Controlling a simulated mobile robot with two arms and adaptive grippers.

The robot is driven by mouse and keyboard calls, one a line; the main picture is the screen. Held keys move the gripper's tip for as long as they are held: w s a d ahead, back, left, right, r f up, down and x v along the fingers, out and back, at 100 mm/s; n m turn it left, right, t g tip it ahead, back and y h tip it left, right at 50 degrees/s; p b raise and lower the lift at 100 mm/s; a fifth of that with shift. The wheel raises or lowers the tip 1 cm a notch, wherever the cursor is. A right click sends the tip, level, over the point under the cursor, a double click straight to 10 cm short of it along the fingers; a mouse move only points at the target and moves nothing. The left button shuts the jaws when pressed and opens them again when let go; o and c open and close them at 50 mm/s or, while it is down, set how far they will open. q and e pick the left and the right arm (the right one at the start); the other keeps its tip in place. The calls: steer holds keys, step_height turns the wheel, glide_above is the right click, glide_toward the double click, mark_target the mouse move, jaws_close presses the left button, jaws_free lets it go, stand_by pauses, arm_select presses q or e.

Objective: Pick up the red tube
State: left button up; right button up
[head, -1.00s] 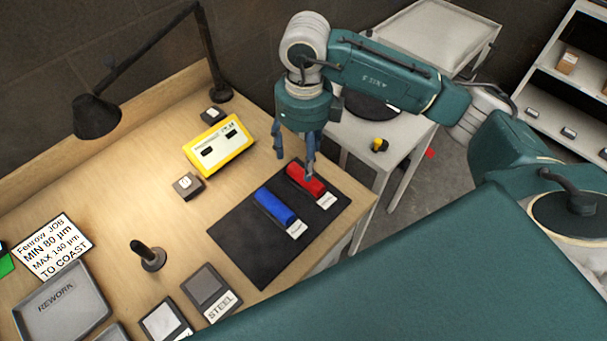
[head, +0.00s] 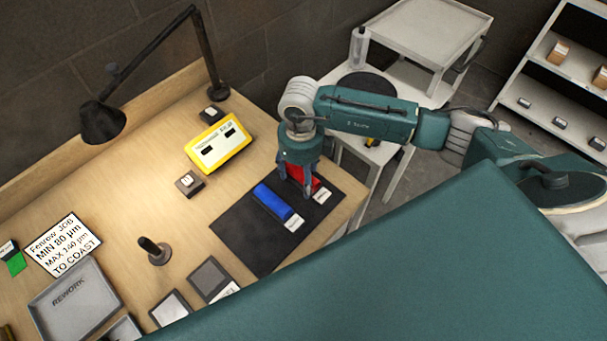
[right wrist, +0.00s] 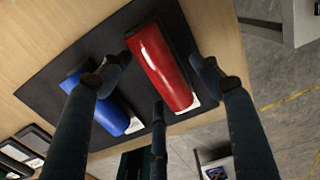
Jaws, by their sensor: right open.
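The red tube (head: 302,178) lies on the black mat (head: 245,241) on the wooden bench, with a white label beside its near end. A blue tube (head: 271,202) lies parallel to it on the left. My right gripper (head: 295,190) points down over the red tube and partly hides it. In the right wrist view the red tube (right wrist: 160,66) lies between the spread fingers of my right gripper (right wrist: 160,72). The gripper is open, and I cannot tell whether a finger touches the tube. The blue tube (right wrist: 104,102) is partly behind one finger. My left gripper is not in view.
A yellow gauge (head: 218,146), a small dark block (head: 190,183) and a short black post (head: 154,250) stand left of the mat. A black lamp (head: 103,121) stands at the back. A grey REWORK tray (head: 72,300) and sample plates (head: 210,279) lie toward the front.

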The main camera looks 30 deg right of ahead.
steer(key=c, duration=1.4)
steer(key=shift+o, duration=0.2)
steer(key=shift+w+r, duration=0.1)
steer(key=shift+r, duration=0.05)
